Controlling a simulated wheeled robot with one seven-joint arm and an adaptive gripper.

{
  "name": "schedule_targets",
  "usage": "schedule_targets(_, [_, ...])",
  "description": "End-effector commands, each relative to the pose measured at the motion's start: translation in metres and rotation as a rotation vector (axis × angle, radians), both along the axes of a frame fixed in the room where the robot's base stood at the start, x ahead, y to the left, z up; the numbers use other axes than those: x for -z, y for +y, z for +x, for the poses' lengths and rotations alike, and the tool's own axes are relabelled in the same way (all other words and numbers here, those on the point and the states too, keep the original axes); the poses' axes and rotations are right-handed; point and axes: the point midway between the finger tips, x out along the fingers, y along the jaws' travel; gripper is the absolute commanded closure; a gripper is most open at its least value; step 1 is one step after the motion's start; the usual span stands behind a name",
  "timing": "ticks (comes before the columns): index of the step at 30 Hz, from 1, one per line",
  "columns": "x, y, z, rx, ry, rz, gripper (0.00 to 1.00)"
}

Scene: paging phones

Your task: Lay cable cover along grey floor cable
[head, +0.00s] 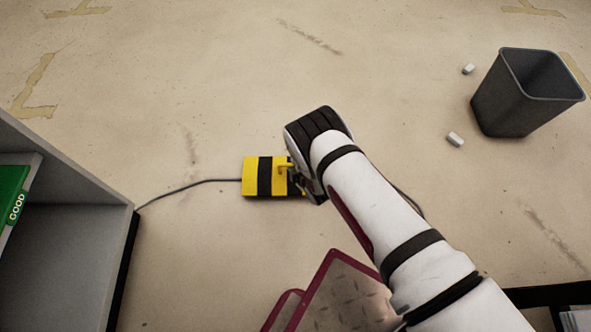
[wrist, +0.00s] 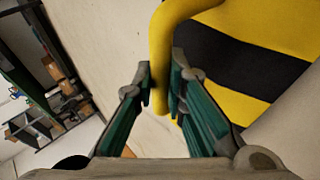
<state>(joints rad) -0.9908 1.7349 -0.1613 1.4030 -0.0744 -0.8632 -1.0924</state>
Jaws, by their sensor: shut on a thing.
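The yellow and black striped cable cover (head: 251,177) is in the middle of the head view, over the line of the grey floor cable (head: 205,182). The cable meets its left edge and shows again right of my arm. My gripper (head: 292,174) is at the cover's right side, partly hidden by my arm. In the wrist view, my gripper's fingers (wrist: 162,82) are shut on the cover's yellow handle (wrist: 165,40), and the striped top (wrist: 240,55) fills the upper right. I cannot tell whether the cover rests on the floor or hangs just above it.
A grey shelf unit (head: 70,240) with a green binder (head: 10,195) stands at left. A dark waste bin (head: 515,100) stands at upper right, with small white pieces (head: 455,139) beside it. A red-edged plate (head: 345,295) is at the bottom. Floor above the cable is clear.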

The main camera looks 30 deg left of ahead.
Motion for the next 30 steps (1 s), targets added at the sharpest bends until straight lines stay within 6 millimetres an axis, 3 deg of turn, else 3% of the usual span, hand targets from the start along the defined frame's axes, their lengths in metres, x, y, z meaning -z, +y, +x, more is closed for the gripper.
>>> schedule_targets(1, [0.011,-0.002,0.002,0.003,-0.003,0.0,1.0])
schedule_targets(6, [0.027,-0.002,0.002,0.003,-0.003,0.0,1.0])
schedule_targets(17, [0.028,-0.001,0.003,0.002,-0.004,0.0,1.0])
schedule_targets(18, [0.03,-0.003,0.002,0.002,-0.001,-0.004,0.86])
schedule_targets(21, [0.03,-0.003,0.002,0.002,-0.001,-0.004,0.68])
schedule_targets(30, [0.029,-0.003,0.002,0.002,-0.001,-0.004,0.68])
